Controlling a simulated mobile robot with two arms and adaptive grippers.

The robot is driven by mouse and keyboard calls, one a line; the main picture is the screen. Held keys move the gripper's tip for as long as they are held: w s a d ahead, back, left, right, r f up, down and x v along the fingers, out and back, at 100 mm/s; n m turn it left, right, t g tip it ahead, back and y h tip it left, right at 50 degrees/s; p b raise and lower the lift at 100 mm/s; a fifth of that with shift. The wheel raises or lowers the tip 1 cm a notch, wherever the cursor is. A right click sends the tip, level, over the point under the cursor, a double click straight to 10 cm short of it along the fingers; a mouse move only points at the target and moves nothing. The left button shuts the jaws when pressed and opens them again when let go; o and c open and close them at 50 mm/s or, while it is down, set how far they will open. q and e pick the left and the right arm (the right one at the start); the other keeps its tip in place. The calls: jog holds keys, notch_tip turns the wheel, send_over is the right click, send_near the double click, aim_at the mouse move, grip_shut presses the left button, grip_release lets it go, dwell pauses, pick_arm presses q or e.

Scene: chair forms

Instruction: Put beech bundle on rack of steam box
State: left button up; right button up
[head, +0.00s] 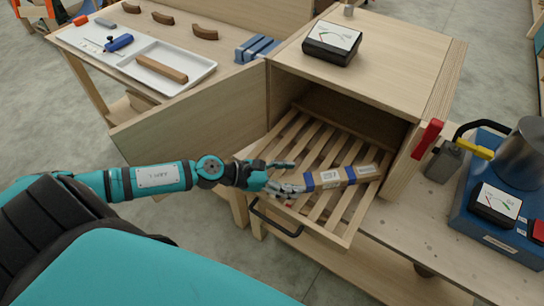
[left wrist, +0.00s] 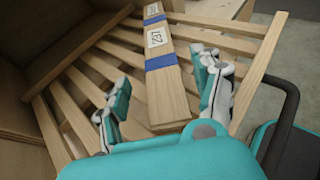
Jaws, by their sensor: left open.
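The beech bundle (head: 340,177), pale wood with blue bands and a white label, lies on the slatted rack (head: 310,141) of the steam box (head: 385,52). The rack is slid partly out of the open box. My left gripper (head: 281,177) is at the bundle's left end, over the rack. In the left wrist view the bundle (left wrist: 166,85) lies across the slats between the two spread fingers (left wrist: 165,105), with gaps beside it. The gripper is open and holds nothing. My right gripper is not in view.
The box door (head: 190,115) stands open to the left. The rack's dark handle (head: 275,218) is at its front. A gauge (head: 332,42) sits on the box. A white tray (head: 190,82) with a wood piece is at upper left. A blue boiler unit (head: 505,215) stands right.

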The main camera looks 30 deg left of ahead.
pick_arm(q)
jog(key=b+v, duration=0.2)
jog(key=v, duration=0.4)
jog(key=shift+s, duration=0.1)
jog(key=shift+s+a+r, duration=0.1)
jog(key=shift+a+r, duration=0.05)
jog(key=shift+a, duration=0.1)
